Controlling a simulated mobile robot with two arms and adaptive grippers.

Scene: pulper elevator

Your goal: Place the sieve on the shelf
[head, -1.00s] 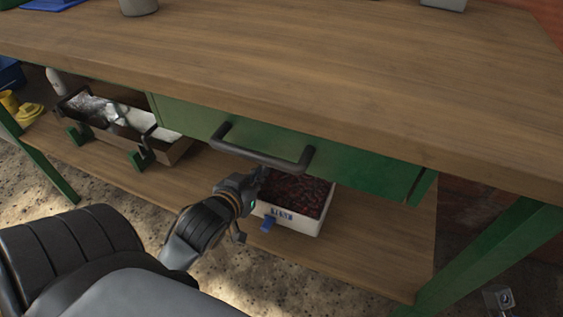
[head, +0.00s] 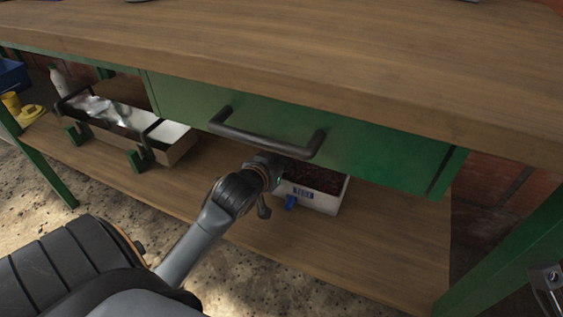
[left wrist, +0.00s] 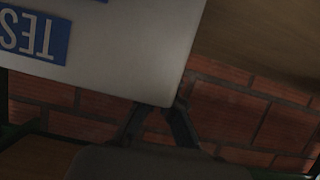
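The likely sieve is a white box (head: 326,204) with dark red contents and a blue-and-white label on its front. In the head view it is under the green drawer, just above or on the lower wooden shelf (head: 385,245); I cannot tell whether it touches. My left gripper (head: 279,165) is at its left side, its fingers largely hidden. In the left wrist view, the white wall (left wrist: 120,45) shows an inverted "TES" label, and the fingers (left wrist: 162,108) close on its corner.
The drawer (head: 380,160), with a dark bar handle (head: 265,143), hangs low over the box. A long open tray (head: 170,150) with clear and white contents stands left on the shelf. A green leg (head: 500,250) stands right. Shelf room is free right of the box.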

